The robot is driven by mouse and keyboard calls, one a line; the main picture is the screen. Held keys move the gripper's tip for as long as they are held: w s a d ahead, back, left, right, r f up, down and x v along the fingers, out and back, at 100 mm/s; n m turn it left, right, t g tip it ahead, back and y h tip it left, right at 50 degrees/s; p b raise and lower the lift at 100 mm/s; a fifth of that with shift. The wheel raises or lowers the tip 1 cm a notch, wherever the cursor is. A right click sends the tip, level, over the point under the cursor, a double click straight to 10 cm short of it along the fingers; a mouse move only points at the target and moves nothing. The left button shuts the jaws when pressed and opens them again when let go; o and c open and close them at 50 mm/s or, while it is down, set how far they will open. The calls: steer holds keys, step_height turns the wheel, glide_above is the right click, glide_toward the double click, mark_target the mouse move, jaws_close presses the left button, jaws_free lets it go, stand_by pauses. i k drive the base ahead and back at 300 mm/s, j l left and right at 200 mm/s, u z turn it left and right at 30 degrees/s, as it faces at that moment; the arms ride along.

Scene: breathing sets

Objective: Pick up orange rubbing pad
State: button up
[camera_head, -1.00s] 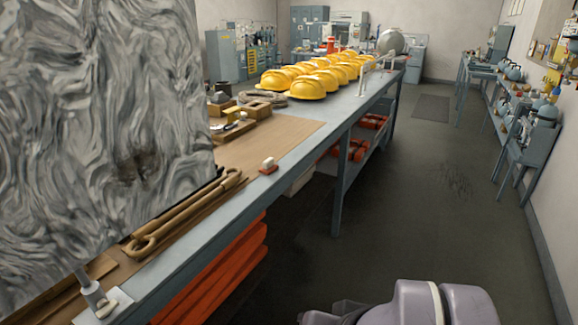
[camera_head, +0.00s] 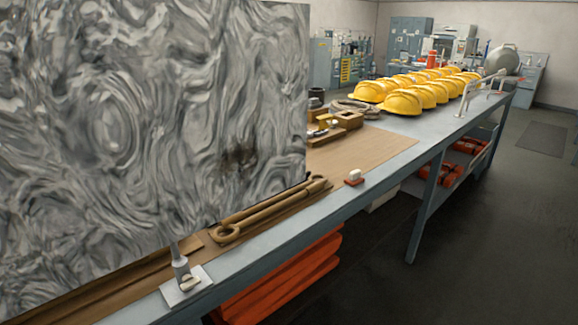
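A large grey marbled panel (camera_head: 150,110) stands over the bench's left part and hides what is behind it. A wooden wrench-like tool (camera_head: 270,208) lies below it. Yellow helmets (camera_head: 402,102) stand farther back. Orange bundles (camera_head: 285,275) lie under the bench. Floor at right is clear.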

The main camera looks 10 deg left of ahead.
mark_target(355, 178)
steer(key=i+l+u, duration=0.25)
steer(key=i+l, duration=0.4)
steer(key=i, duration=0.3)
steer(key=i+l+u, duration=0.2)
steer(key=i+l, duration=0.6)
steer(key=i, duration=0.1)
